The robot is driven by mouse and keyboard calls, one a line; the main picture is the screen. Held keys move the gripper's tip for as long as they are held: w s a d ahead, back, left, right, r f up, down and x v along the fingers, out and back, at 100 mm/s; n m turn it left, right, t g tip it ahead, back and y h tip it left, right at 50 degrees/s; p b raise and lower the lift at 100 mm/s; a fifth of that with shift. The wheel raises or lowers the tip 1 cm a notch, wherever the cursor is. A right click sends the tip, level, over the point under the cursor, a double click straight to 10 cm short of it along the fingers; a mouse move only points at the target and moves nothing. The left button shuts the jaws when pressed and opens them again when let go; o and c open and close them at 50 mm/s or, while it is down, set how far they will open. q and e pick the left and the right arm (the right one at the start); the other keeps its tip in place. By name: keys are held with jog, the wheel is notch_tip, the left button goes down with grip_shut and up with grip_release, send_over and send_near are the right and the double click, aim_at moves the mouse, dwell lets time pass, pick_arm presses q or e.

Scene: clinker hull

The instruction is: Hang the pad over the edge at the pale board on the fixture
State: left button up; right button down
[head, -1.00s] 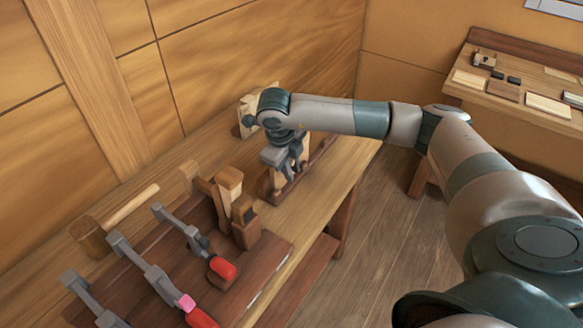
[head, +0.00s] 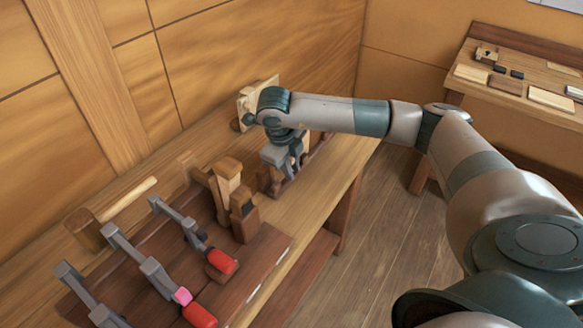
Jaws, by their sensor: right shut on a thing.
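My right gripper (head: 285,158) points down at the far end of the workbench. It is shut, and its fingers and wrist hide most of what it holds, so the pad's shape does not show clearly. Close below and beside it is a dark wooden fixture (head: 268,182), partly covered by the gripper. I cannot tell whether the held pad touches it. A pale board (head: 246,100) stands upright behind my wrist near the wall, partly hidden by it. My left gripper is not in view.
Several grey clamps with red handles (head: 222,262) lie on a dark board at the near left, beside a wooden mallet (head: 87,230). Wooden blocks (head: 229,182) stand left of my gripper. A second bench (head: 470,98) at right holds small pieces. Open floor lies between.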

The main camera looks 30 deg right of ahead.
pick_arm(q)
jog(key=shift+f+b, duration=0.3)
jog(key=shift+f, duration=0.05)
pick_arm(e)
jog(key=shift+f, duration=0.25)
jog(key=c, duration=1.6)
grip_release()
